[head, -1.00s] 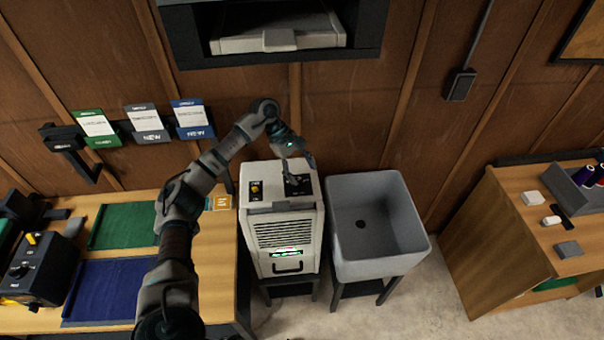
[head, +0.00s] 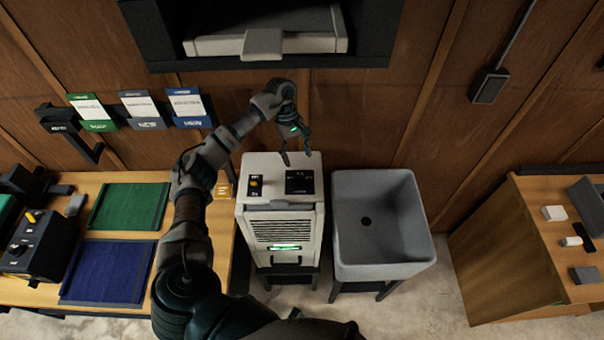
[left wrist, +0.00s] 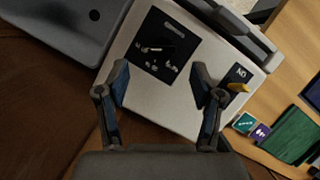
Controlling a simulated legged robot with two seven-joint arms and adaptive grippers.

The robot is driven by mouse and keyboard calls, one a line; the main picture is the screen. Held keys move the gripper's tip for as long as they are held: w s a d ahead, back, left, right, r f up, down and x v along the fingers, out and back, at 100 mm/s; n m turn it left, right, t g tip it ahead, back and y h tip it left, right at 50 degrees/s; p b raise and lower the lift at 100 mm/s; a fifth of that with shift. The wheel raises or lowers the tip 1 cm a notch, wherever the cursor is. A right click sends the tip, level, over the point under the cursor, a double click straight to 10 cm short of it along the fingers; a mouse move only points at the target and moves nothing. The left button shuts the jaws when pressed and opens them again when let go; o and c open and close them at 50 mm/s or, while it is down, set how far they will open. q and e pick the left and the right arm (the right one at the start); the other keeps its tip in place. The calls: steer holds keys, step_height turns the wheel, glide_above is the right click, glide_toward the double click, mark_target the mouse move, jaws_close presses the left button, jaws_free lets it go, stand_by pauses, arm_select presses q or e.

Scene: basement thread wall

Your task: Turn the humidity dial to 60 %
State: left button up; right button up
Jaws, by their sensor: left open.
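The white humidifier cabinet (head: 254,211) stands between the bench and the sink. On its top, at right, is a black dial panel (head: 303,188); its markings are too small to read. The left wrist view also shows this panel (left wrist: 172,32), with a thin light pointer mark on it and blurred lettering; I cannot tell the setting. My left gripper (head: 297,158) is open and empty, its fingertips at the panel's back edge in the picture and apparently above it. In the left wrist view the open fingers (left wrist: 161,76) point toward the cabinet top. My right gripper is not seen.
A black switch plate with a yellow switch (head: 255,186) is left of the dial panel. A grey sink (head: 347,245) stands close on the right. A dark wall unit (head: 380,40) hangs above. Green (head: 130,206) and blue (head: 107,271) mats lie on the left bench.

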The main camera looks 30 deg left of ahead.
mark_target(300, 178)
arm_select(q)
steer(key=x, duration=0.3)
steer(key=a+p+x, duration=0.1)
steer(key=x, duration=0.1)
steer(key=shift+d+f, duration=0.1)
steer(key=shift+f, duration=0.4)
steer(key=f, duration=0.2)
steer(key=shift+s+a+f+p, duration=0.2)
steer(key=shift+s+f+p, duration=0.1)
steer(key=shift+d+f, duration=0.1)
steer(key=shift+d, duration=0.65)
steer(key=shift+c, duration=0.7)
steer(key=shift+d, duration=0.15)
steer(key=c, duration=0.4)
steer(key=shift+r, duration=0.25)
steer(key=c, duration=0.6)
steer(key=shift+a, duration=0.35)
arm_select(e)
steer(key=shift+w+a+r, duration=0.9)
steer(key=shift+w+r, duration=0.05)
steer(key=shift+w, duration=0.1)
